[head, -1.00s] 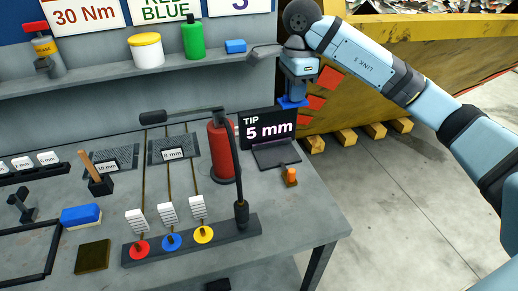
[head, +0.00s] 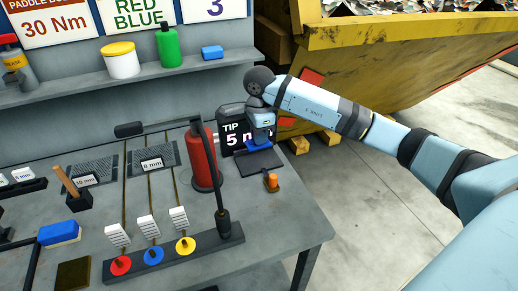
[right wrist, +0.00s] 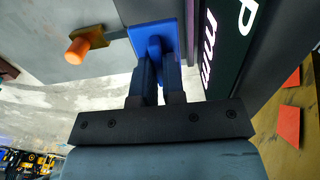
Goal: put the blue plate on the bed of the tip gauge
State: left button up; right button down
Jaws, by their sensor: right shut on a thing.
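My right gripper (head: 260,140) is shut on the raised tab of the blue plate (head: 257,147), close in front of the sign of the tip gauge (head: 231,140). The dark bed (head: 265,165) of the gauge lies under the plate and is partly covered by it. I cannot tell whether plate and bed touch. In the right wrist view the fingers (right wrist: 158,75) pinch the blue plate (right wrist: 140,33), with the lettered sign (right wrist: 222,55) just to the right. My left gripper is not in view.
An orange knob (head: 272,181) stands in front of the bed, near the bench's right edge. A red cylinder (head: 200,160) and a black post (head: 222,190) stand to the left. A yellow skip (head: 400,50) is behind.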

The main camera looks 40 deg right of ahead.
aim_at(259, 159)
jog(key=shift+f, duration=0.7)
notch_tip(259, 159, down, 4)
jog(key=shift+f, duration=0.1)
jog(key=shift+f, duration=0.1)
jog(key=c, duration=1.2)
grip_release()
